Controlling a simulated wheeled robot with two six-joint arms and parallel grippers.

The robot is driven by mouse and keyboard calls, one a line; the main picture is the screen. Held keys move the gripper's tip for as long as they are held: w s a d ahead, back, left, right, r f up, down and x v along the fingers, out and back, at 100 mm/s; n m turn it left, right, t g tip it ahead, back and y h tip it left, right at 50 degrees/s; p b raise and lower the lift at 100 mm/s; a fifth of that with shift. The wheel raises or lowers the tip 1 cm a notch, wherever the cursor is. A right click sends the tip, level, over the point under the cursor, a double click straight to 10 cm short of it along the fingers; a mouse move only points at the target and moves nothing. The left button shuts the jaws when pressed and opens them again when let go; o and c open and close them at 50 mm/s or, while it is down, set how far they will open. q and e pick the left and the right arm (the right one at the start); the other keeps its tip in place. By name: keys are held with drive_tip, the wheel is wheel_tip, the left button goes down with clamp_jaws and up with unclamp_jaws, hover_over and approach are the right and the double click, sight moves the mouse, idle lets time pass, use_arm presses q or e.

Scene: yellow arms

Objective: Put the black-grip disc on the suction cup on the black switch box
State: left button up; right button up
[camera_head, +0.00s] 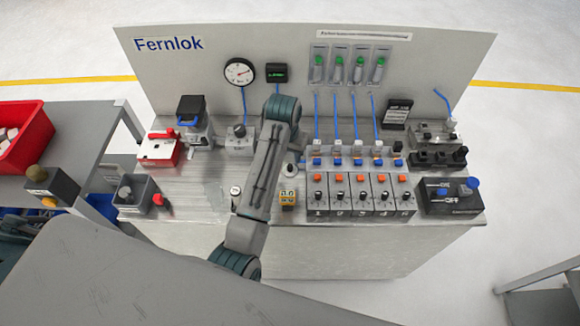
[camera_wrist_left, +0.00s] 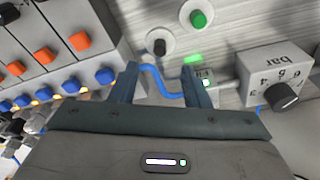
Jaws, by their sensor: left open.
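The black-grip disc (camera_wrist_left: 160,45) is a pale disc with a dark grip, lying on the metal bench top beyond my fingertips in the left wrist view. A pale disc with a dark centre (camera_head: 290,170), beside my arm in the head view, looks like the same one. My left gripper (camera_wrist_left: 160,88) is open and empty, above the bench, with the disc outside its fingers. In the head view my wrist hides it. The black switch box (camera_head: 436,207) stands at the bench's right front, marked ON/OFF. A blue round part (camera_head: 471,184) is on it; I cannot tell its exact shape.
A green-grip disc (camera_wrist_left: 198,19) lies beside the black-grip one. A row of valve blocks (camera_wrist_left: 40,50) and a regulator marked bar (camera_wrist_left: 275,72) flank the gripper. A blue tube (camera_wrist_left: 157,77) crosses between the fingers. A small white round thing (camera_head: 235,190) is near the front edge.

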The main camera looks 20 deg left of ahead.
sight(290, 166)
use_arm(q)
drive_tip(key=shift+w+f, duration=0.15)
drive_tip(key=shift+f, duration=0.7)
drive_tip(key=f+p, duration=0.2)
drive_tip(key=f, duration=0.1)
drive_tip(key=f+p, duration=0.1)
drive_tip(key=shift+w+f, duration=0.3)
drive_tip(key=shift+f, duration=0.45)
clamp_jaws()
